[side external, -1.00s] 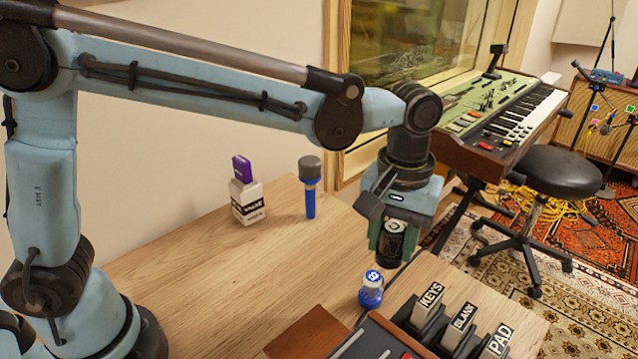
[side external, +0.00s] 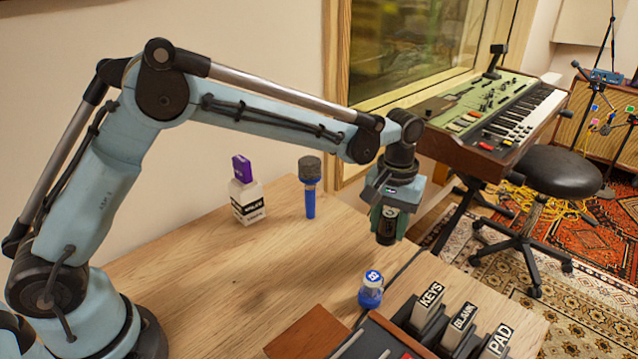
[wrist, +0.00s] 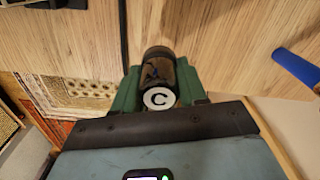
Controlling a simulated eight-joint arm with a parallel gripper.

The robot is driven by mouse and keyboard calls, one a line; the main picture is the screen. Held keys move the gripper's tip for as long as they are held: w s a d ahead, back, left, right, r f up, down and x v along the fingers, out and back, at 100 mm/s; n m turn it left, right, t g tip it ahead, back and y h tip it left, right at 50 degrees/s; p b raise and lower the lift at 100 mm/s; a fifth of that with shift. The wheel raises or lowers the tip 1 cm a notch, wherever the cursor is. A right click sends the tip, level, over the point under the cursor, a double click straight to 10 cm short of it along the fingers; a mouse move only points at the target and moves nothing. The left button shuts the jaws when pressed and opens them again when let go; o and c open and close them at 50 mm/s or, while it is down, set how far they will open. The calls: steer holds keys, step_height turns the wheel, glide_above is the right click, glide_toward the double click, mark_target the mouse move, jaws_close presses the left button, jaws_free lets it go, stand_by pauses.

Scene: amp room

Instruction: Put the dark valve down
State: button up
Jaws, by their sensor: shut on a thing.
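The dark valve (side external: 387,229) is a black glassy cylinder held upright between the jaws of my gripper (side external: 389,216). In the wrist view the valve (wrist: 158,75) shows a round white end marked "C", with green jaws on both sides of it. My gripper (wrist: 160,92) is shut on it. The valve hangs over the right part of the wooden table (side external: 270,265), near its edge. I cannot tell whether its lower end touches the table.
A small blue-based valve (side external: 371,290) stands in front of my gripper. A blue-handled thing with a grey head (side external: 309,187) and a white bottle with a purple cap (side external: 247,199) stand behind left. Labelled holders (side external: 460,328) stand front right. The table's middle is clear.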

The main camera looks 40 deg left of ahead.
mark_target(386, 239)
steer(key=shift+f, duration=2.05)
steer(key=shift+f, duration=0.15)
steer(key=o, duration=1.1)
steer(key=shift+c, duration=0.2)
